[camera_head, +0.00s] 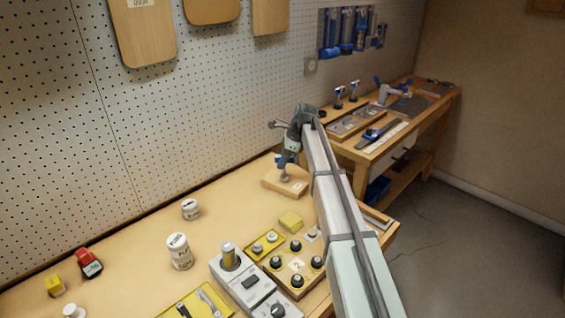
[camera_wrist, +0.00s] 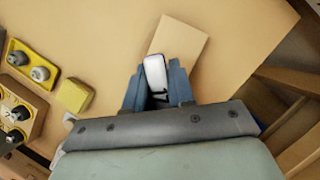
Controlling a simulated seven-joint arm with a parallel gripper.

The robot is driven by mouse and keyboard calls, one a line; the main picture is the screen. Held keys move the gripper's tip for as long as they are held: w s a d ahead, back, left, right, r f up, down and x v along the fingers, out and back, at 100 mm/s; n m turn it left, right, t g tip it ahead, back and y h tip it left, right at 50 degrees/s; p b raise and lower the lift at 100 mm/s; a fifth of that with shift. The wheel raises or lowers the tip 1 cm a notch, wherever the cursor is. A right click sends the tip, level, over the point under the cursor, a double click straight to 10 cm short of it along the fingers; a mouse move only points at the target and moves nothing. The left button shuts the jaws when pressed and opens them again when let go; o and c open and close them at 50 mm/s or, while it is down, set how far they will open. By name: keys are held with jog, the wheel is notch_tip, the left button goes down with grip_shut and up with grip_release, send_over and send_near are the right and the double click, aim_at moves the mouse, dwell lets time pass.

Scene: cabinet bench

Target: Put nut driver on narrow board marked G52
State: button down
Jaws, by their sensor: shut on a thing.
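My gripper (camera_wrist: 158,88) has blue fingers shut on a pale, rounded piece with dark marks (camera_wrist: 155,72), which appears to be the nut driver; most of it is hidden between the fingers. In the head view my gripper (camera_head: 283,164) points down over a small narrow wooden board (camera_head: 272,182), with a grey end just below the fingers. The board also shows in the wrist view (camera_wrist: 185,38), beneath and beyond the fingertips. I cannot tell whether the held piece touches it. No marking on the board is readable.
A yellow block (camera_head: 291,221), a yellow tray with knobs (camera_head: 264,244) and a knob panel (camera_head: 296,266) stand close in front of the board. White jars (camera_head: 179,252) stand left. The pegboard wall (camera_head: 90,130) is behind; bare bench lies left of the board.

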jog(key=shift+f, duration=0.2)
jog(key=shift+f, duration=0.15)
jog(key=c, duration=1)
grip_release()
jog(key=shift+o, duration=0.2)
jog(key=v, duration=1.2)
